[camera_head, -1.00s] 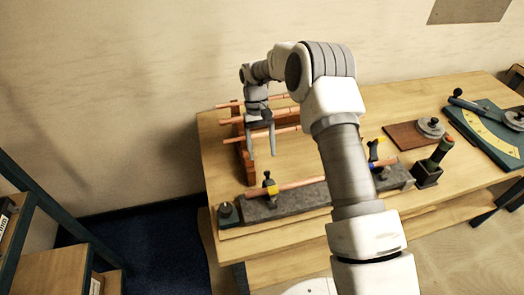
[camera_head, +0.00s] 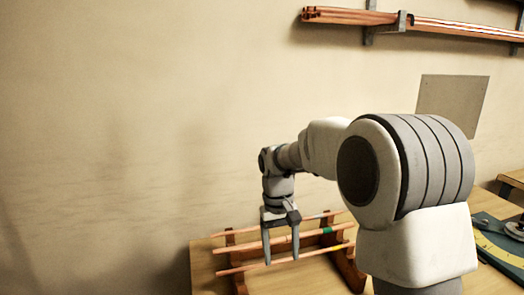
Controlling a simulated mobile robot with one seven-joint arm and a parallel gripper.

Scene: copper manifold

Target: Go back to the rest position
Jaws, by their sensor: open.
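My gripper (camera_head: 281,259) hangs pointing down at the lower middle of the head view. Its two fingers are apart, with nothing seen between them but the scene behind. It is in front of or over a wooden rack (camera_head: 344,264) that carries copper pipes (camera_head: 235,249). One pipe has a green band and another a yellow mark. I cannot tell how far the fingertips are from the pipes. My arm hides the right part of the bench.
The wooden bench (camera_head: 203,262) shows along the bottom. A wall shelf (camera_head: 370,34) holds more copper pipes at the upper right. A grey plate (camera_head: 452,105) is on the wall. A teal board (camera_head: 500,246) with a yellow scale lies at the right. The left wall area is clear.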

